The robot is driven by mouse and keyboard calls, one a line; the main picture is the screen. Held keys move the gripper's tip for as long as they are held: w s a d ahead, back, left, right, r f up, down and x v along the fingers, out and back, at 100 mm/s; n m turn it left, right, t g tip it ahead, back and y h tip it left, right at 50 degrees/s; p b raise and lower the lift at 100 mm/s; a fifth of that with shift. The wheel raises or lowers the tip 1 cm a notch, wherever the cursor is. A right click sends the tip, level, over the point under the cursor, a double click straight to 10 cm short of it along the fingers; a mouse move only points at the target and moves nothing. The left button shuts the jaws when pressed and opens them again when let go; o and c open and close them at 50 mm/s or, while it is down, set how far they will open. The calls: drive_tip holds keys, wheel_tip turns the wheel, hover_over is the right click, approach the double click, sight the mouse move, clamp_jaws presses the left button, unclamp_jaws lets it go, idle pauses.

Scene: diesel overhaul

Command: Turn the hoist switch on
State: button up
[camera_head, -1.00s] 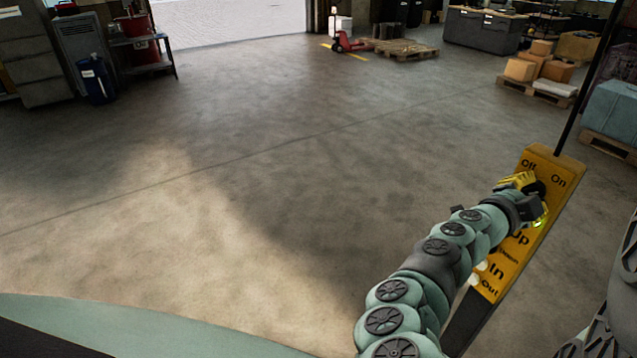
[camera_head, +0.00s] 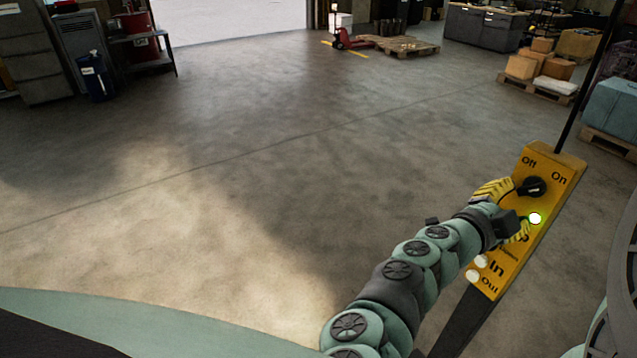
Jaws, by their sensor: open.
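The yellow hoist control panel (camera_head: 560,180) stands upright at the right, with "Off" and "On" labels at its top. The black rotary hoist switch (camera_head: 534,187) sits below and between these labels. Its handle seems to point to the right, towards the "On" side; its exact angle is hard to tell. The gripper hides part of the "Up" label.
White buttons (camera_head: 473,276) sit by the "In" and "Out" labels lower on the panel. A dark cable or pole (camera_head: 585,80) rises from its top. Open concrete floor (camera_head: 220,180) lies to the left. Pallets with boxes (camera_head: 537,65) stand at the back right.

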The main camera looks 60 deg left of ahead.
drive_tip(key=shift+s+a, duration=0.15)
drive_tip(key=shift+s, duration=2.35)
